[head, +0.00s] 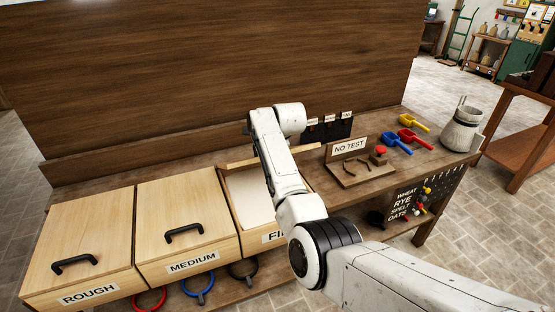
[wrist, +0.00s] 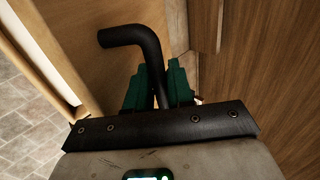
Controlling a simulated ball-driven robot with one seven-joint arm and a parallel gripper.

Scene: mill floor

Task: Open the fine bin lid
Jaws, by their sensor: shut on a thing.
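The fine bin (head: 272,237) is the rightmost of three pale wooden bins, its label partly hidden by my arm. Its top is uncovered, and a pale, flour-like surface shows inside. The fine bin lid (head: 240,163) stands raised at the back of the bin, seen nearly edge-on. In the wrist view, my gripper (wrist: 155,85) has its green fingers shut around the black bent lid handle (wrist: 133,37). Pale wood of the lid (wrist: 80,40) shows beside it. In the head view, my arm hides the fingers and the handle.
The rough bin (head: 85,235) and medium bin (head: 185,212) are closed at left. A NO TEST stand (head: 350,148) and coloured scoops (head: 398,143) sit on the bench to the right. A tall wooden panel (head: 200,75) rises behind the bench.

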